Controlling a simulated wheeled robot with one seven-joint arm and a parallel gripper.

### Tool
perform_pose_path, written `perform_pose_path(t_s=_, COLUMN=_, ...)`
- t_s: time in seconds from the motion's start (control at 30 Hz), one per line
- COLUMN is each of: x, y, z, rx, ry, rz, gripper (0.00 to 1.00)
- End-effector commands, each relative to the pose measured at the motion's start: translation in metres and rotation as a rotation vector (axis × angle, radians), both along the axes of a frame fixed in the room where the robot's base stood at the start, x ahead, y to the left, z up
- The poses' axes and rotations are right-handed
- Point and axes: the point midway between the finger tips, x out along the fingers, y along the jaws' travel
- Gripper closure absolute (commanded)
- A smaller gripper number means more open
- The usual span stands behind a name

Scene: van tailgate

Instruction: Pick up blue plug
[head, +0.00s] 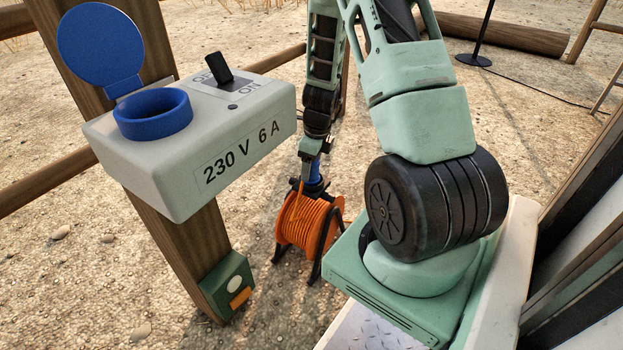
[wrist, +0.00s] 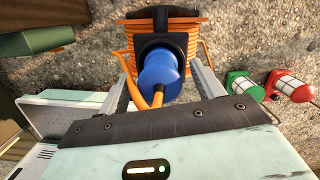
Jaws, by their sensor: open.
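The blue plug (wrist: 160,76) sits on top of the orange cable reel (wrist: 190,35), with an orange cable coming out beside it. My gripper (wrist: 162,66) is open, with one finger on each side of the plug in the wrist view. I cannot tell whether either finger touches it. In the head view my gripper (head: 310,165) hangs low over the reel. The blue plug (head: 315,183) shows only in part there, below and behind the gripper.
A grey supply box (head: 240,113) with a blue socket (head: 152,114), its lid open, stands on a wooden post (head: 178,240) at left. A green lamp (wrist: 242,86) and a red lamp (wrist: 290,88) lie right of the reel in the wrist view.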

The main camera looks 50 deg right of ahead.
Motion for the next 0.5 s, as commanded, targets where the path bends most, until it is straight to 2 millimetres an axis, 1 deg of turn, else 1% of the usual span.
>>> perform_pose_path(t_s=0.03, x=0.0006, y=0.0002, z=-0.0146, rx=0.001, ry=0.000, rz=-0.001, gripper=0.33)
perform_pose_path(t_s=0.1, x=0.0015, y=0.0004, z=-0.0214, rx=0.000, ry=0.001, rz=-0.002, gripper=0.33)
perform_pose_path(t_s=0.37, x=0.0023, y=0.0008, z=-0.0210, rx=0.000, ry=0.000, rz=-0.001, gripper=0.33)
perform_pose_path(t_s=0.4, x=0.0023, y=0.0009, z=-0.0209, rx=0.000, ry=0.000, rz=-0.001, gripper=0.44)
perform_pose_path(t_s=0.47, x=0.0023, y=0.0009, z=-0.0209, rx=0.000, ry=0.000, rz=-0.001, gripper=0.61)
perform_pose_path(t_s=0.5, x=0.0023, y=0.0009, z=-0.0209, rx=0.000, ry=0.000, rz=-0.001, gripper=0.72)
